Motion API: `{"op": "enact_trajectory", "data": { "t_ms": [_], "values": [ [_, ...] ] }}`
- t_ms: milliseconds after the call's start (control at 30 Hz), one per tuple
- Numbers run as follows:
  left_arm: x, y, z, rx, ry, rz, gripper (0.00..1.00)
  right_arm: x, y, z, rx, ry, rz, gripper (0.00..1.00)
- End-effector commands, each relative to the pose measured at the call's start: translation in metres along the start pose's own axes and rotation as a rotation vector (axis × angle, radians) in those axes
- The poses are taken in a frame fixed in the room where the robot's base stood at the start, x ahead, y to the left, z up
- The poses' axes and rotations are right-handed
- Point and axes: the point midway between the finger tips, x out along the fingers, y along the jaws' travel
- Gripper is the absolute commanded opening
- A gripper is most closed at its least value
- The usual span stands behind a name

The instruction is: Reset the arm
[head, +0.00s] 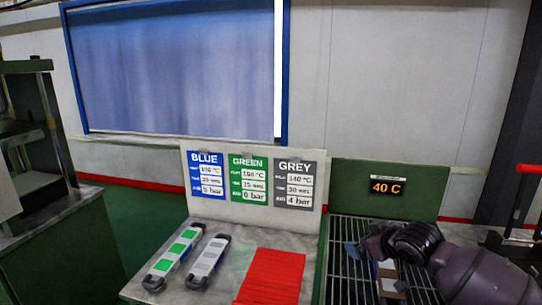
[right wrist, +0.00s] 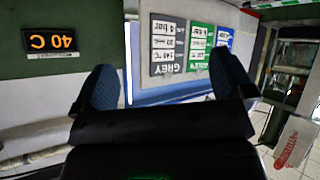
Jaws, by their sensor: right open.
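My right arm comes in from the right in the head view, with its dark purple links over the grille. My right gripper (head: 368,250) is low over the grille (head: 340,270). In the right wrist view the right gripper (right wrist: 165,85) has its two dark blue fingers wide apart, with nothing between them. A small brown and white piece (head: 388,276) shows below the gripper in the head view; I cannot tell what it is or whether it is touched. My left gripper is not in view.
A green panel with a "40 C" display (head: 388,186) stands behind the grille. A placard board (head: 253,213) stands behind the white table. Two long trays, one with green blocks (head: 175,258) and one with grey blocks (head: 207,262), lie by a red ribbed mat (head: 270,280).

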Motion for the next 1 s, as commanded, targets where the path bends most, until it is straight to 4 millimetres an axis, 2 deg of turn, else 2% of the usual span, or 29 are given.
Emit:
{"op": "enact_trajectory", "data": {
  "t_ms": [33,200,467,667,1000],
  "values": [
    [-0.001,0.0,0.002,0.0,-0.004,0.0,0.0,0.002,-0.014,0.009,-0.018,0.051,-0.008,1.0],
    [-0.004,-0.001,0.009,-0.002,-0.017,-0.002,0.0,-0.004,-0.048,0.036,-0.075,0.216,0.01,1.0],
    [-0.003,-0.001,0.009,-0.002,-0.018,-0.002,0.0,-0.028,-0.081,0.101,-0.069,0.336,0.096,1.0],
    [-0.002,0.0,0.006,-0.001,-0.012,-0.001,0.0,-0.054,-0.099,0.166,-0.001,0.325,0.179,1.0],
    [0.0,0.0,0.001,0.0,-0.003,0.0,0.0,-0.11,-0.137,0.304,0.22,0.119,0.28,1.0]
  ]
}}
